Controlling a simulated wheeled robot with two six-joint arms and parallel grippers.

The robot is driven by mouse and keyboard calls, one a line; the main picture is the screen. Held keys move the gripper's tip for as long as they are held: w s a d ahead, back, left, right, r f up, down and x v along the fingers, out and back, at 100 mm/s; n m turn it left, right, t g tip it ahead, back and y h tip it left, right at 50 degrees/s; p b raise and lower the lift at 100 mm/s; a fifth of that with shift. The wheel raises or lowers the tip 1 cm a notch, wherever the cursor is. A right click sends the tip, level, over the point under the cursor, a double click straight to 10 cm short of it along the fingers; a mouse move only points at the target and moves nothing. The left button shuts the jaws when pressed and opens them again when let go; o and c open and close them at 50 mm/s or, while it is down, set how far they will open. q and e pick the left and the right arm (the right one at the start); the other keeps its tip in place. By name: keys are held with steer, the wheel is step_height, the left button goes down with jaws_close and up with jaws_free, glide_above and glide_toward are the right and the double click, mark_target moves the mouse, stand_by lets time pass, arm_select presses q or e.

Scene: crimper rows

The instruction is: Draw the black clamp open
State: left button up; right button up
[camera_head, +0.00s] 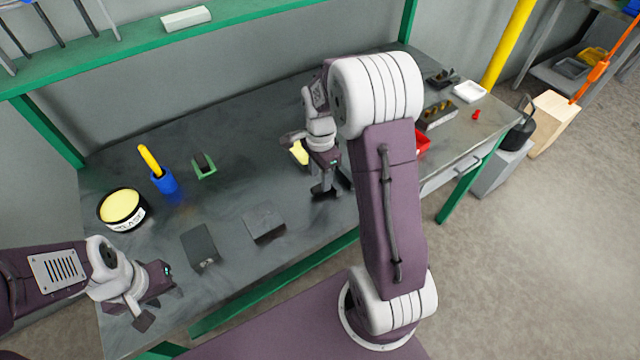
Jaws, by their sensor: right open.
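I cannot make out for sure which thing is the black clamp. A small black object (442,77) lies at the far right of the grey workbench (240,120), too small to tell its form. My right gripper (324,188) is open, low over the middle of the bench, with my arm hiding what is behind it. A yellow object (299,152) shows beside it, partly hidden. My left gripper (156,300) is at the bench's front left corner, apart from any object; its jaw opening is unclear.
Two flat dark blocks (200,245) (264,222) lie near the front edge. A yellow-topped round tin (122,208), a blue cup (166,182) with a yellow handle and a green holder (204,167) stand left. A dark tray (437,115), red bin (422,144) and white dish (469,92) are right.

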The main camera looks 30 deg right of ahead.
mark_target(320, 186)
step_height(320, 186, down, 4)
steer(key=shift+r, duration=0.2)
jaws_close()
stand_by(1.4)
